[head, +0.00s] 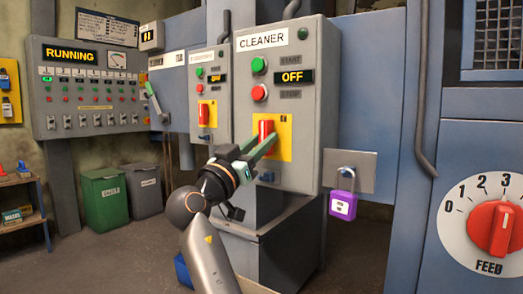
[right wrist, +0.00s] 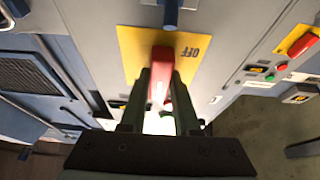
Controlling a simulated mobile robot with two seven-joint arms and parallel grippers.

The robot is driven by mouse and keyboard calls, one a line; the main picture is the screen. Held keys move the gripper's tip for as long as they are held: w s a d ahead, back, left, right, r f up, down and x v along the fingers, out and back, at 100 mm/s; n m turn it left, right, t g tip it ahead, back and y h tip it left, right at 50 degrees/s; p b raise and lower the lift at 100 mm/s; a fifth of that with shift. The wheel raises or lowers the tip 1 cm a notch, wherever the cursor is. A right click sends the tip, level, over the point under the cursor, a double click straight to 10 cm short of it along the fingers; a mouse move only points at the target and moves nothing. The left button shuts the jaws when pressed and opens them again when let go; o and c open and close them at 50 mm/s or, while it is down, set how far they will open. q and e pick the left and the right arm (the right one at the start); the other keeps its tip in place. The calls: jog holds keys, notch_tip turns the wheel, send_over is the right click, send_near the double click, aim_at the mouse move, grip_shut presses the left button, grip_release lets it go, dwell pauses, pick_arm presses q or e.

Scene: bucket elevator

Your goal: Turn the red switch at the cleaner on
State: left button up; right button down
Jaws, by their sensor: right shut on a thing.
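The grey cleaner box (head: 310,110) carries a "CLEANER" label and a display (head: 294,77) that reads "OFF". Its red switch (head: 266,130) sits upright on a yellow plate (head: 286,138) below the green and red buttons. My right gripper (head: 266,146) reaches up from below, its green fingers at the switch. In the right wrist view the fingers are shut on the red switch (right wrist: 161,68), one on each side. My left gripper is not in view.
A similar box (head: 207,95) with its own red switch stands to the left. A purple padlock (head: 343,204) hangs right of the cleaner box. A "FEED" dial (head: 490,228) is at the far right. A "RUNNING" panel (head: 85,90) and bins (head: 105,198) stand at the left.

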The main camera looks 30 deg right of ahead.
jog(key=shift+r, duration=0.1)
dwell(0.4)
jog(key=c, duration=0.6)
grip_release()
jog(key=shift+c, duration=0.2)
jog(key=shift+a, duration=0.1)
jog(key=p+v, duration=0.1)
jog(key=v, duration=1.1)
jog(key=shift+p, duration=0.35)
jog(key=shift+a, duration=0.2)
